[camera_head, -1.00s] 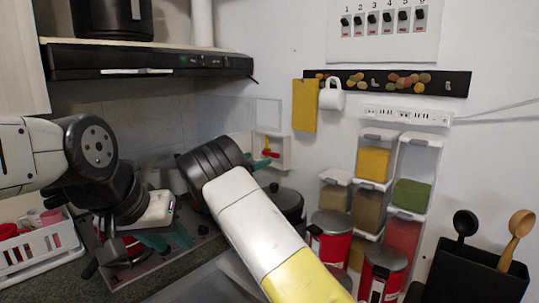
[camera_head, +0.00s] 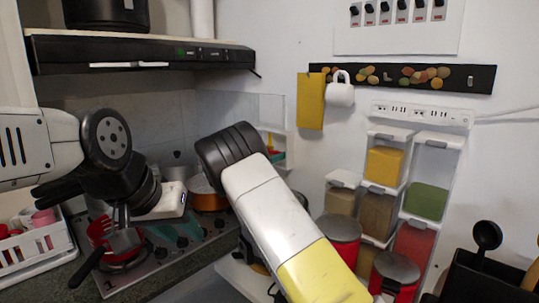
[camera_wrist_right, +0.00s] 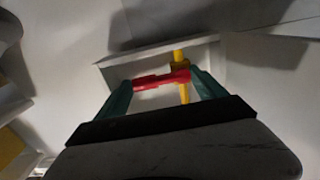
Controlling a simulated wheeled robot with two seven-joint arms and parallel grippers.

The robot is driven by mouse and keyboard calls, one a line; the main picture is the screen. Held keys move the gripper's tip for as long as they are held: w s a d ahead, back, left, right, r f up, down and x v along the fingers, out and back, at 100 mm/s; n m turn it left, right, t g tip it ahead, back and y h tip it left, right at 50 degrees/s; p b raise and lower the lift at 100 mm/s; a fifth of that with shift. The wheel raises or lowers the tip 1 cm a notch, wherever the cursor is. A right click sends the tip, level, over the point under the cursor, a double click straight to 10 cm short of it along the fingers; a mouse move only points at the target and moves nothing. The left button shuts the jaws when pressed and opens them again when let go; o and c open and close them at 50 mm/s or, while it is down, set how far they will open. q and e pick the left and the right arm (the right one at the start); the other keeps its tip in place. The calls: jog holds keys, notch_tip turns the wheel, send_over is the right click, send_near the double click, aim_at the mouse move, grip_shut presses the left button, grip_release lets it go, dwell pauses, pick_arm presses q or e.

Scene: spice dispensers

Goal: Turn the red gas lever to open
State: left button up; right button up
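The red gas lever (camera_wrist_right: 158,80) crosses a yellow pipe (camera_wrist_right: 182,60) in a pale recessed wall box. In the right wrist view it lies between the two teal fingers of my right gripper (camera_wrist_right: 160,90), which are apart; I cannot tell whether either touches it. In the head view my right arm hides most of the lever; the yellow pipe (camera_head: 269,142) shows in the wall box (camera_head: 290,145), with a teal fingertip beside it. My left gripper (camera_head: 178,231) hangs over the hob, far from the lever, its teal fingers apart with nothing visible between them.
The hob (camera_head: 205,236) holds a pan (camera_head: 122,242) and an orange pot (camera_head: 208,197). A white dish rack (camera_head: 40,252) stands at left. Red canisters (camera_head: 342,236) and wall-mounted spice dispensers (camera_head: 385,165) are right of my right arm. The range hood (camera_head: 140,52) hangs above.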

jog(key=c, duration=1)
jog(key=shift+n, duration=0.4)
jog(key=n, duration=0.1)
jog(key=r+n, duration=0.1)
jog(key=n, duration=0.1)
jog(key=shift+w+a+r+n, duration=0.1)
jog(key=shift+r+n, duration=0.1)
jog(key=shift+n, duration=0.55)
jog(key=shift+w+a+r+n, duration=0.1)
jog(key=shift+r+n, duration=0.05)
jog(key=shift+n, duration=0.6)
jog(key=o, duration=1.7)
jog(key=shift+o, duration=0.2)
